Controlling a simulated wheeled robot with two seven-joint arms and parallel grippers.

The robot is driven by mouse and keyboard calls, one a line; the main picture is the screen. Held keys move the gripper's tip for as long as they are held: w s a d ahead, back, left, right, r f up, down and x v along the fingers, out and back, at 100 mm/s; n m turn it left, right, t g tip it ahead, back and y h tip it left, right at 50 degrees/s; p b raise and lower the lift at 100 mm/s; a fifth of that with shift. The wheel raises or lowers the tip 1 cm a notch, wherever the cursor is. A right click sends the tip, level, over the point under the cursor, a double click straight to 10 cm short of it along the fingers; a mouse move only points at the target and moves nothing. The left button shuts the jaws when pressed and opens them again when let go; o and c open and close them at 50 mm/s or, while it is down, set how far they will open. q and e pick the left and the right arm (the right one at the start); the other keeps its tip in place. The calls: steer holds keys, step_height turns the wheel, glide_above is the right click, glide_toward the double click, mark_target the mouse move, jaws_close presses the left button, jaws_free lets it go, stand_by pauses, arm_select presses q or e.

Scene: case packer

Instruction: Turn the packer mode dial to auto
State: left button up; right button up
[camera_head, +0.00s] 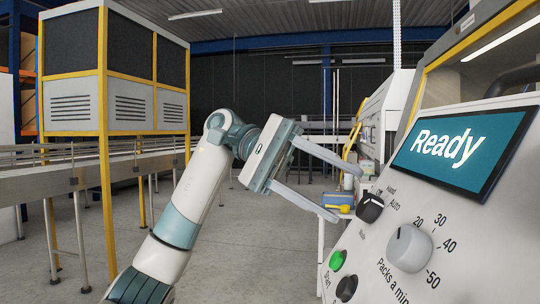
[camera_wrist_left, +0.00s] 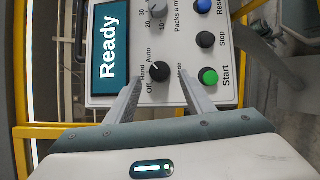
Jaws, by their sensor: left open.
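The packer mode dial (camera_head: 370,208) is a black knob on the sloped white control panel, below the "Ready" screen. It also shows in the left wrist view (camera_wrist_left: 159,72), with the labels Off, Hand and Auto beside it. A small pale mark shows on the knob, but I cannot tell for sure which label it points at. My left gripper (camera_head: 336,187) is open and empty, its two long grey fingers pointing at the panel. In the left wrist view the fingers (camera_wrist_left: 160,82) lie either side of the dial's line, apparently short of it. My right gripper is not in view.
The grey speed knob (camera_head: 408,248), green Start button (camera_head: 337,259) and black Stop button (camera_head: 346,288) sit near the dial. The "Ready" screen (camera_head: 466,150) is above. A conveyor (camera_head: 60,185) and yellow-framed machine stand at left. The floor between is clear.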

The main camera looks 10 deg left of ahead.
arm_select(q)
steer(key=p+v, duration=0.1)
steer(key=v, duration=1.3)
steer(key=shift+a, duration=0.35)
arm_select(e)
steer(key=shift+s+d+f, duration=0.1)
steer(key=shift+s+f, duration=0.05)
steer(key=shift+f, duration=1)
arm_select(q)
steer(key=shift+w+r, duration=0.1)
